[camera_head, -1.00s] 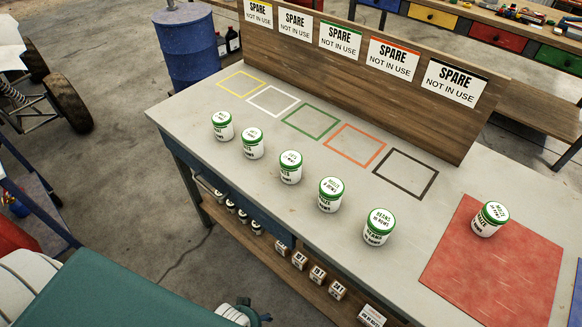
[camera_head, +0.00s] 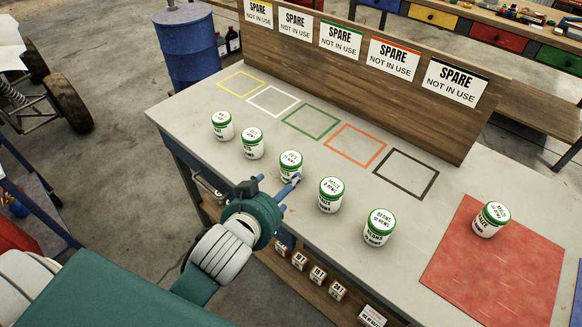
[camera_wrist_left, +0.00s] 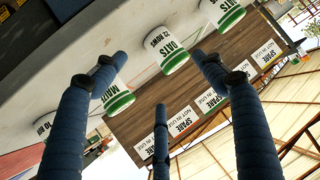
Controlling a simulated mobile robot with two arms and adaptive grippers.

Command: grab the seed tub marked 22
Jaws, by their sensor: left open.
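Several white seed tubs with green lids stand in a row on the grey bench. In the head view these include the third tub from the left (camera_head: 290,173), a maize tub (camera_head: 331,203) and a beans tub (camera_head: 379,235). A separate tub (camera_head: 488,225) stands on the red mat. My left gripper (camera_head: 277,190) is open and empty at the bench's front edge, close before the third tub. In the left wrist view, an oats tub (camera_wrist_left: 173,60) shows beyond and between the spread fingers, apparently untouched. My right gripper is out of view.
The red mat (camera_head: 480,275) lies at the bench's right. Coloured outline squares, such as the green one (camera_head: 310,106), lie bare behind the row. A wooden board (camera_head: 360,80) with spare signs stands behind them. Small boxes (camera_head: 317,274) sit on the shelf below.

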